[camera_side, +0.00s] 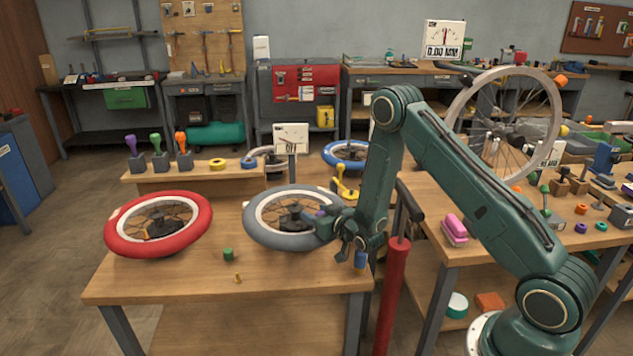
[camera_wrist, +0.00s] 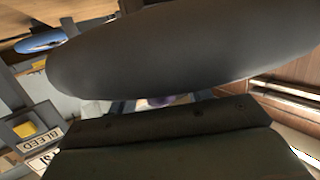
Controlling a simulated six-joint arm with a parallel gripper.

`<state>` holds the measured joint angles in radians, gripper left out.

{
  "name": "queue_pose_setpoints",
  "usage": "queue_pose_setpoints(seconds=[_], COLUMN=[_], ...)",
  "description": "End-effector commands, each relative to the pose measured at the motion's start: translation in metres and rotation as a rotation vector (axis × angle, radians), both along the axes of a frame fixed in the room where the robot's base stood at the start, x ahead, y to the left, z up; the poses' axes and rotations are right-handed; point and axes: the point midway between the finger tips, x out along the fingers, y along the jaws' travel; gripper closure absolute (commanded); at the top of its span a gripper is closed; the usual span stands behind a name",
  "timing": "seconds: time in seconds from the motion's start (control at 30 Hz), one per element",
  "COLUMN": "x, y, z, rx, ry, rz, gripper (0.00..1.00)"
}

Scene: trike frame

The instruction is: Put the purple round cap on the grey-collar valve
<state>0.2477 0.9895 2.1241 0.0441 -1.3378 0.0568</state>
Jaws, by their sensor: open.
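A wheel with a grey tyre (camera_side: 262,234) lies flat on the front bench. My gripper (camera_side: 330,230) is at its right edge, open. A small purple spot (camera_side: 320,213) shows between the wheel and my gripper. A purple patch also shows in the wrist view (camera_wrist: 160,101), in the narrow gap between a large dark rounded shape and the dark edge below it. It may be the purple round cap; its seating cannot be told. The grey-collar valve cannot be made out and is probably hidden by my gripper and the tyre.
A red-tyred wheel (camera_side: 124,240) lies to the left. A green cylinder (camera_side: 228,254) and a small yellow piece (camera_side: 238,278) stand on the front bench (camera_side: 180,285). A red post (camera_side: 393,290) rises beside the bench. A pink block (camera_side: 455,230) sits on the right bench.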

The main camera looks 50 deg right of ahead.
Motion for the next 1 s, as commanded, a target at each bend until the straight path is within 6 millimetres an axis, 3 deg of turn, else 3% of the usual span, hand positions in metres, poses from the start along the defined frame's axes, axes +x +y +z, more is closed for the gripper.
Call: queue_pose_setpoints(seconds=[0.37, 1.0], x=[-0.022, -0.099], y=[0.005, 0.026], z=[0.004, 0.021], rx=[0.002, 0.000], ry=[0.000, 0.002], rz=[0.001, -0.001], gripper=[0.51, 0.51])
